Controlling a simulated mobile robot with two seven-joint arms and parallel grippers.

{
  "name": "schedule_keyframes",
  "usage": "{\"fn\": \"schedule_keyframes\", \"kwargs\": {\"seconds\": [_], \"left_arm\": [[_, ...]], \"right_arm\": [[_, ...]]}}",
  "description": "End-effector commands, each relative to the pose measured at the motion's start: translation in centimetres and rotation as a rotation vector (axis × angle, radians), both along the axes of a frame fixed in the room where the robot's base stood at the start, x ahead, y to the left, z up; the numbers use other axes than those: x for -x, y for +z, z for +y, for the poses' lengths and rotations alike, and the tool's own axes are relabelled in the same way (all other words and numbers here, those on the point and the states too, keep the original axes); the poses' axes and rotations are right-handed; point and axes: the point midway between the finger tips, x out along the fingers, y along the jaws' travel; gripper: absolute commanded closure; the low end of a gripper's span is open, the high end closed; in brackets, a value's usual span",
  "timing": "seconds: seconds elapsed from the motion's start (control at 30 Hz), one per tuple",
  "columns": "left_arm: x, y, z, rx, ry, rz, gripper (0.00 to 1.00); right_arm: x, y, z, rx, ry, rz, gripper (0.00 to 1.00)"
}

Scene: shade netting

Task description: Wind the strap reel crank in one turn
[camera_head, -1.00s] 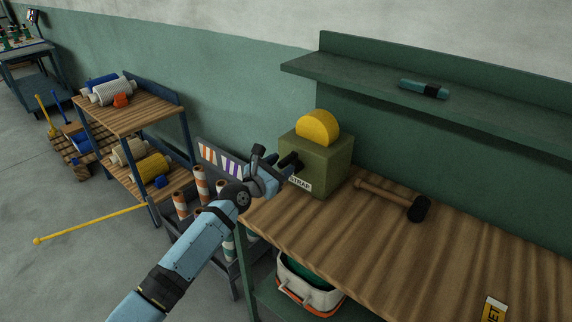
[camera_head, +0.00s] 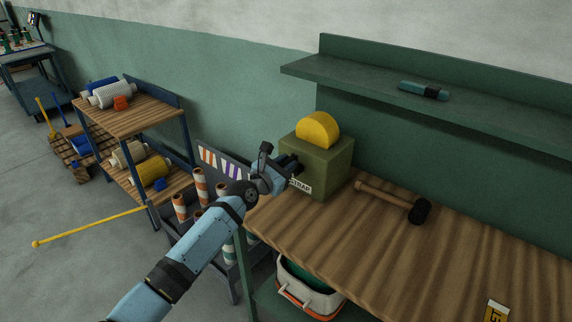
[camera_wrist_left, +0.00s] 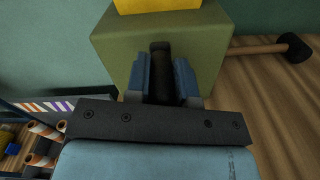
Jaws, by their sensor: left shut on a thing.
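The strap reel is an olive green box (camera_head: 322,163) with a yellow half-disc (camera_head: 318,130) on top and a "STRAP" label on its front. It stands on the left end of the wooden workbench. The crank's arm is mostly hidden by the gripper. My right gripper is in neither view.
A mallet (camera_head: 393,199) lies on the workbench (camera_head: 400,255) to the right of the box. A green shelf (camera_head: 440,105) holding a teal cylinder (camera_head: 422,90) overhangs behind. Striped rolls (camera_head: 181,207) stand in a rack at left. A white bin (camera_head: 305,290) sits below.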

Motion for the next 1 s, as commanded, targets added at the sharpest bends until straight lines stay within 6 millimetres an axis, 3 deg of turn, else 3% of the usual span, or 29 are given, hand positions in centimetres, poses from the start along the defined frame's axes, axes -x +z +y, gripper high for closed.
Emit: {"fn": "schedule_keyframes", "kwargs": {"seconds": [1.0], "left_arm": [[1.6,-0.9,-2.1,-0.465,-0.001,-0.336,1.0]], "right_arm": [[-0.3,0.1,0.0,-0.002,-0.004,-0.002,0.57]]}}
